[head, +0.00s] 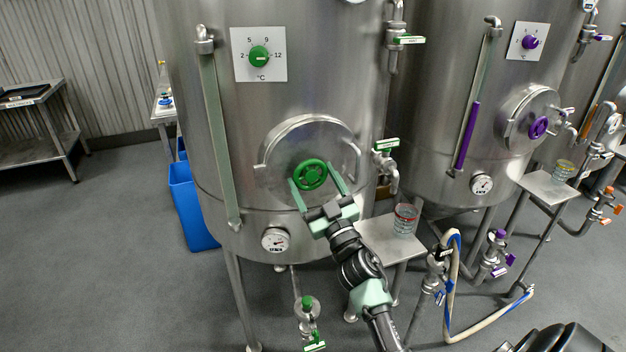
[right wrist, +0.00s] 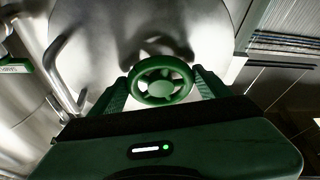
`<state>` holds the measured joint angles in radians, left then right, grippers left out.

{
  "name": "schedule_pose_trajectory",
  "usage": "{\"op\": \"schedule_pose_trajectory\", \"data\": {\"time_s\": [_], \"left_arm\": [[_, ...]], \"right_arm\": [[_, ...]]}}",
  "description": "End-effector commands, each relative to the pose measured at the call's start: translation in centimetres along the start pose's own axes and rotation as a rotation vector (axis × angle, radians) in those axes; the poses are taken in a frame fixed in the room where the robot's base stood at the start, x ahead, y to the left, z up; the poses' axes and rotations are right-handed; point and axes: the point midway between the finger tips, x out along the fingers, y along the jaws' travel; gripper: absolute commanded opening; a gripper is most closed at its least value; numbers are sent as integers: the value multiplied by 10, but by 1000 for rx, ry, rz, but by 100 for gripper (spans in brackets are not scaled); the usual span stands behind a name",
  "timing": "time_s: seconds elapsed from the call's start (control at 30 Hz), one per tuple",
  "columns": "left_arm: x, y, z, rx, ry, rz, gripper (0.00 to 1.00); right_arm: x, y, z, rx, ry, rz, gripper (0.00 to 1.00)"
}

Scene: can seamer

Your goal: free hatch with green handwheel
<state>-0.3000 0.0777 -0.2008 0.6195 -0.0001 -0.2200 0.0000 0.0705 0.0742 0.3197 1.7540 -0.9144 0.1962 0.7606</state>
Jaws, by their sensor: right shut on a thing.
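The green handwheel (head: 310,175) sits on the round steel hatch (head: 290,140) low on the front of the nearest tank. The hatch lies flat in its frame and looks closed. My right gripper (head: 317,183) has one finger on each side of the handwheel and is shut on its rim. In the right wrist view the handwheel (right wrist: 160,82) shows between the two green fingers, with the hatch (right wrist: 130,35) behind it and a curved bar handle (right wrist: 62,65) to the left. My left gripper is not in view.
A small shelf (head: 378,236) with a glass (head: 404,220) stands right of my right gripper. A green-tagged tap (head: 386,160) juts out above it. A gauge (head: 275,240) sits below the hatch. A second tank with a purple handwheel (head: 538,127) stands at right. Blue bins (head: 190,205) stand at left.

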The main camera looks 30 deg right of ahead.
Motion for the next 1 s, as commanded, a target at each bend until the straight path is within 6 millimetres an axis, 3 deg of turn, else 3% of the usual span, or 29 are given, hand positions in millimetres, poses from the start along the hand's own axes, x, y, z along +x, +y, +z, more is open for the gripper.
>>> {"op": "schedule_pose_trajectory", "data": {"time_s": [0.6,1.0], "left_arm": [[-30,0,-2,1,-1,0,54],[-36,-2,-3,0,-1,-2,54]], "right_arm": [[1,5,-3,-419,0,-176,37],[0,5,-2,-527,0,-220,37]]}}
